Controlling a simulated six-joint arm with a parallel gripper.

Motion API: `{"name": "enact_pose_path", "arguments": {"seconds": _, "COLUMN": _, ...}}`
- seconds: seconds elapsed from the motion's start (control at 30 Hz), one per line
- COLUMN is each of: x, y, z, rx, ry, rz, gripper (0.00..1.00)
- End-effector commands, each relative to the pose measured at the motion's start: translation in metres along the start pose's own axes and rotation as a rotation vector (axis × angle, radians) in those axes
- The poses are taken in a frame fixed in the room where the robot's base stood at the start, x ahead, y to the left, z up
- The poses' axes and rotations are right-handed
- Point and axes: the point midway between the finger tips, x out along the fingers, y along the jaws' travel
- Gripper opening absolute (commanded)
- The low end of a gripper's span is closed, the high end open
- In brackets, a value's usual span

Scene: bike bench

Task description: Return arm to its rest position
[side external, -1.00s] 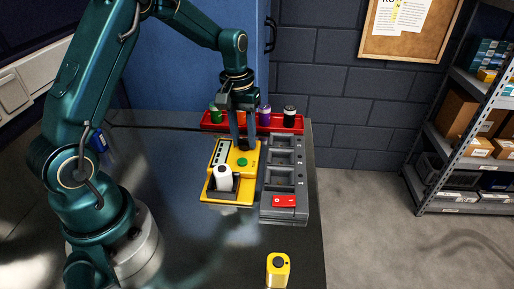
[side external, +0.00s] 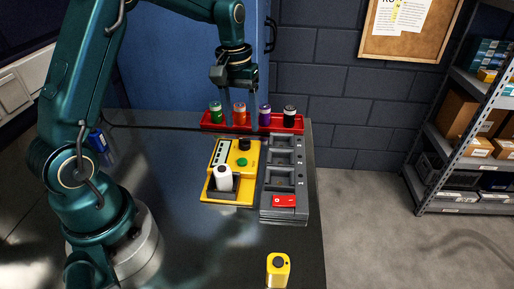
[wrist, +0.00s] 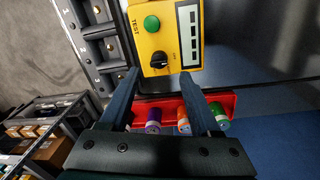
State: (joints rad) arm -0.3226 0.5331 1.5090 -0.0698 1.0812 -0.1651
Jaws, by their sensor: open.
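My gripper (side external: 240,122) is open and empty, raised above the bench near the back, over the area between the yellow tester and the red tray. In the wrist view its two fingers (wrist: 160,74) stand apart with nothing between them. The yellow tester (side external: 221,153) lies below on the dark bench, with a green button (side external: 242,162), a black knob (side external: 244,144) and a white-bodied cell (side external: 223,178) standing in its front recess. The tester's knob (wrist: 159,60) and display also show in the wrist view.
A red tray (side external: 301,124) with several coloured cylinders stands at the back. A grey slotted rack (side external: 271,207) with a red piece (side external: 284,201) lies right of the tester. A yellow block (side external: 277,270) stands at the front edge.

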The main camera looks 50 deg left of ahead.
Motion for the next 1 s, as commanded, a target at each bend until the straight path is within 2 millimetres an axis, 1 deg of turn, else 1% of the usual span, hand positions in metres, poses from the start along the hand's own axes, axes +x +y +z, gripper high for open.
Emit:
{"name": "enact_pose_path", "arguments": {"seconds": 0.27, "x": -0.002, "y": 0.000, "z": 0.000, "rx": 0.000, "ry": 0.000, "rz": 0.000, "gripper": 0.64}}
{"name": "enact_pose_path", "arguments": {"seconds": 0.37, "x": -0.005, "y": 0.003, "z": 0.000, "rx": 0.009, "ry": 0.007, "rz": 0.001, "gripper": 0.64}}
{"name": "enact_pose_path", "arguments": {"seconds": 0.47, "x": -0.021, "y": 0.010, "z": -0.001, "rx": 0.031, "ry": 0.055, "rz": 0.012, "gripper": 0.64}}
{"name": "enact_pose_path", "arguments": {"seconds": 0.53, "x": -0.038, "y": 0.017, "z": 0.005, "rx": 0.056, "ry": 0.095, "rz": 0.022, "gripper": 0.64}}
{"name": "enact_pose_path", "arguments": {"seconds": 0.67, "x": -0.072, "y": 0.028, "z": 0.029, "rx": 0.118, "ry": 0.177, "rz": 0.040, "gripper": 0.64}}
{"name": "enact_pose_path", "arguments": {"seconds": 0.7, "x": -0.080, "y": 0.031, "z": 0.038, "rx": 0.141, "ry": 0.201, "rz": 0.045, "gripper": 0.64}}
{"name": "enact_pose_path", "arguments": {"seconds": 0.8, "x": -0.098, "y": 0.034, "z": 0.062, "rx": 0.196, "ry": 0.260, "rz": 0.057, "gripper": 0.64}}
{"name": "enact_pose_path", "arguments": {"seconds": 0.9, "x": -0.110, "y": 0.034, "z": 0.087, "rx": 0.252, "ry": 0.312, "rz": 0.069, "gripper": 0.64}}
{"name": "enact_pose_path", "arguments": {"seconds": 1.0, "x": -0.116, "y": 0.031, "z": 0.113, "rx": 0.309, "ry": 0.363, "rz": 0.080, "gripper": 0.64}}
